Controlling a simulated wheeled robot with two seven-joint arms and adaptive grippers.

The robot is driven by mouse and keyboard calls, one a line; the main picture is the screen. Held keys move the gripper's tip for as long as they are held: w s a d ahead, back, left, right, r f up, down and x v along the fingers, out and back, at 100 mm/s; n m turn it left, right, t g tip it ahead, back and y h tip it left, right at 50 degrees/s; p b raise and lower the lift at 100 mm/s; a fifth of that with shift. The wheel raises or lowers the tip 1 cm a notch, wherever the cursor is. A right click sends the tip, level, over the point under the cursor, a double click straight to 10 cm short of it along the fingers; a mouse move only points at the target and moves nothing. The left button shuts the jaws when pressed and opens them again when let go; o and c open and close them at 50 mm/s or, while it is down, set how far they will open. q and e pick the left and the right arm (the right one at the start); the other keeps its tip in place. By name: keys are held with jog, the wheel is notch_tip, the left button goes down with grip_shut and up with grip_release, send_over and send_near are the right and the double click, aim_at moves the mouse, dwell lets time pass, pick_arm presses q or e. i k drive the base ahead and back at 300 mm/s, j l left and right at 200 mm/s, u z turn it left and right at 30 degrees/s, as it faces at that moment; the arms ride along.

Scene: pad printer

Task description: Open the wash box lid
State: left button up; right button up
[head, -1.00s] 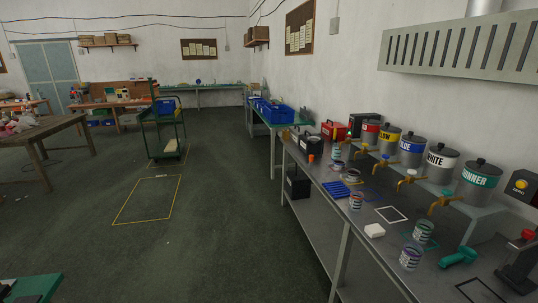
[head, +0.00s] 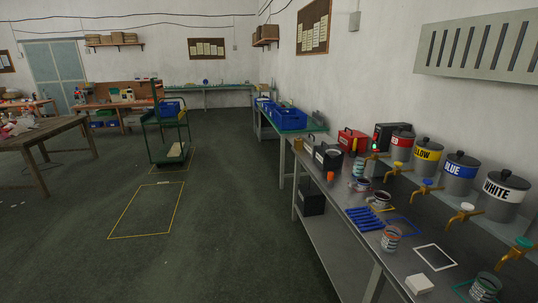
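Neither of my grippers is in the head view. I cannot tell for sure which thing is the wash box. A red box (head: 352,141) with a dark handle on top stands on the far part of the right bench. A dark box (head: 327,157) with a pale label stands just nearer, and its top looks closed. A second dark box (head: 312,201) sits on the shelf under the bench. No lid can be made out clearly at this distance.
The steel bench (head: 345,228) runs along the right wall with paint drums, such as the white drum (head: 502,196), several tins and blue strips (head: 364,219). A green cart (head: 169,137) stands left of centre. The dark floor (head: 215,230) between is clear.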

aim_at(320, 136)
jog(key=i, duration=0.8)
jog(key=i+z, duration=0.3)
jog(key=i+j+z, duration=0.3)
jog(key=i, duration=0.2)
jog(key=i+j+z, duration=0.2)
jog(key=i+z, duration=0.25)
jog(key=i+j+z, duration=0.25)
jog(key=z, duration=0.2)
jog(key=i+j+z, duration=0.35)
jog(key=j, duration=0.25)
jog(key=i+j+z, duration=0.2)
jog(key=j, duration=0.15)
jog(key=j+z, duration=0.15)
jog(key=j, duration=0.2)
